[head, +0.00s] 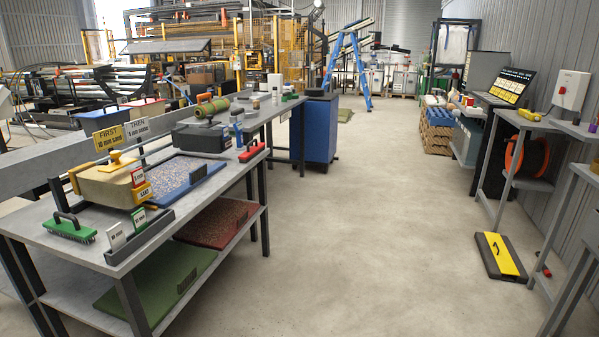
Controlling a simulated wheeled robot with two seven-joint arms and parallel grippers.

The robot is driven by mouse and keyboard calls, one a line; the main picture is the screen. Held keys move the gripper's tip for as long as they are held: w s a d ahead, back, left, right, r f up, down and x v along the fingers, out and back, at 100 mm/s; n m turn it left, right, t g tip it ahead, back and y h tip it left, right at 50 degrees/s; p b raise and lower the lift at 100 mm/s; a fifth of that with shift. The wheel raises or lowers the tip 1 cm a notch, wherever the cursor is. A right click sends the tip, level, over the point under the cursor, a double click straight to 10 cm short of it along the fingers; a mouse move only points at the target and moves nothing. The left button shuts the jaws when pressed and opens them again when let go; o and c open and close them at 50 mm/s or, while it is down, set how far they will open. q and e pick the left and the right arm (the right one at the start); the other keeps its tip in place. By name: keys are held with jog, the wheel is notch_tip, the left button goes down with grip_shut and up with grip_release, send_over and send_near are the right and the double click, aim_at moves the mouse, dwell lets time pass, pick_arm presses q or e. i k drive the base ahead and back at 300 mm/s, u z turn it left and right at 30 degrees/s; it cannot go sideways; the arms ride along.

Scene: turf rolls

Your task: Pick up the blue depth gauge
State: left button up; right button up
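Neither of my grippers shows in the head view. I cannot make out a blue depth gauge with certainty. A small upright item with blue on it (237,116) stands on the long grey workbench (265,108) at left centre, beside a green roll (212,107) on a dark box (199,138). It is too small to identify. A red tool (252,152) lies near the bench's right edge. A speckled blue tray (188,180) lies in front of the dark box.
A tan box with a yellow handle (108,184), a green brush (70,229) and a dark card tray (140,238) are on the near bench. Mats (150,280) lie on the shelf below. The central floor is clear. A black-and-yellow board (500,256) lies at right.

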aim_at(238, 126)
jog(key=z, duration=0.55)
jog(key=i, duration=2.55)
jog(key=u, duration=0.2)
jog(key=i, duration=1.75)
jog(key=u, duration=1)
